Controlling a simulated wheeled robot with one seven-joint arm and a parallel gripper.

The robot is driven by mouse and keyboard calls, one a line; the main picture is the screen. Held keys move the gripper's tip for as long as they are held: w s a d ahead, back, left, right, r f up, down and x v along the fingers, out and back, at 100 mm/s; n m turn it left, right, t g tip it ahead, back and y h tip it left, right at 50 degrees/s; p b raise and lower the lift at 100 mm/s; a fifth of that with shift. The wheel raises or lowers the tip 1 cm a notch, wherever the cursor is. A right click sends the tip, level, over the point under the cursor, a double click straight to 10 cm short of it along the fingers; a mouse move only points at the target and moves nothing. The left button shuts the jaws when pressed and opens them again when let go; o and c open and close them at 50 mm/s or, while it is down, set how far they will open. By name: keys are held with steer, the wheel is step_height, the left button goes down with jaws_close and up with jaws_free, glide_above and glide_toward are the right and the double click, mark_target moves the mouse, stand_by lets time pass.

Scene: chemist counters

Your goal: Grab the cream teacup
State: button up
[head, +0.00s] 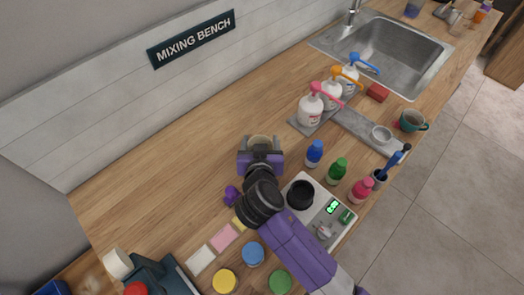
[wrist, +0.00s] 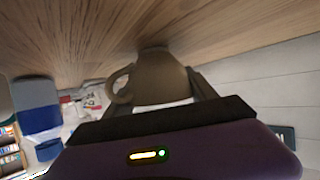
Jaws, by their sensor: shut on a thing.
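The cream teacup (wrist: 158,78) fills the middle of the wrist view, shaded brown, with its handle on the left. My gripper (wrist: 165,92) has its fingers on both sides of the cup and is shut on it. In the head view my gripper (head: 261,152) is over the wooden counter, left of the scale, and the cup's pale rim (head: 259,141) shows between the jaws. Most of the cup is hidden there by my gripper. I cannot tell for certain whether the cup touches the counter.
A scale (head: 335,228) with a black bowl (head: 300,194) stands to the right, near blue, green (head: 337,171) and pink bottles. Pump bottles (head: 311,106) stand beyond, before the sink (head: 392,50). A dark teal cup (head: 411,121) is farther right. The counter to the left is clear.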

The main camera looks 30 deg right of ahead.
stand_by(0.4)
step_height(320, 180, up, 20)
steer(key=b, duration=0.1)
stand_by(1.2)
